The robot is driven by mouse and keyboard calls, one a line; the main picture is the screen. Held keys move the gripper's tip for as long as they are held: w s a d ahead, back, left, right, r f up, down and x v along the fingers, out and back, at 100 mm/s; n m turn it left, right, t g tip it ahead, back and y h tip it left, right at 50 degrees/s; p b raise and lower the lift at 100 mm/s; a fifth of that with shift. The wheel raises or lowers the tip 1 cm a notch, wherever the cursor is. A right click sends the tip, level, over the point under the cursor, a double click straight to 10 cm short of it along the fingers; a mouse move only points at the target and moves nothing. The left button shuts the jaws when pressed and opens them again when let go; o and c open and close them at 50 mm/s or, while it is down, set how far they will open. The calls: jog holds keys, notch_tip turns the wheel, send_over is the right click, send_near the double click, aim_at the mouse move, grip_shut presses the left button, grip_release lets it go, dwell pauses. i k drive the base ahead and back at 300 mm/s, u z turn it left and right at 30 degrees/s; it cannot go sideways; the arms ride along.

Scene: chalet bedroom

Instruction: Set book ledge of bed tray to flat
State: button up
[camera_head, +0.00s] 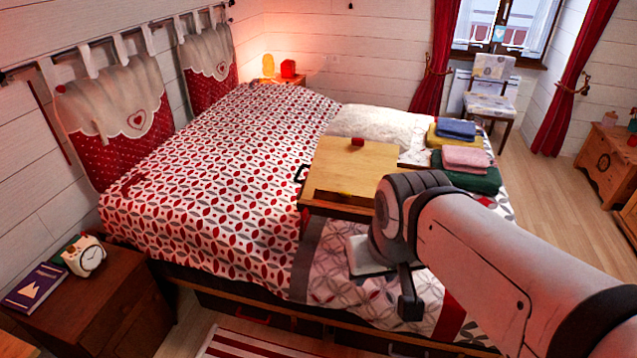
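The wooden bed tray (362,165) stands on the bed, left of and partly behind my arm. Its light wood top shows, with a small red object (357,142) near the far edge. A darker strip (345,198) runs along the near side; I cannot tell whether this is the book ledge or how it is set. A black loop (301,174) shows at the tray's left side. My arm covers the tray's near right corner. A dark end piece of my gripper (410,302) shows below the arm, over the bed's near side, apart from the tray. Its fingers cannot be made out.
The bed (215,170) has a red and white patterned cover. A nightstand (95,290) with a clock and book stands at the near left.

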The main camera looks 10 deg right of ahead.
aim_at(344, 198)
jog(key=u, duration=0.7)
jog(key=k, duration=1)
jog(key=u, duration=0.7)
jog(key=i, duration=0.85)
jog(key=z, duration=0.75)
jog(key=i, duration=1.25)
jog(key=z, duration=0.9)
jog(key=i, duration=0.4)
jog(key=z, duration=0.4)
jog(key=k, duration=0.85)
jog(key=z, duration=0.2)
jog(key=i, duration=0.8)
jog(key=u, duration=0.1)
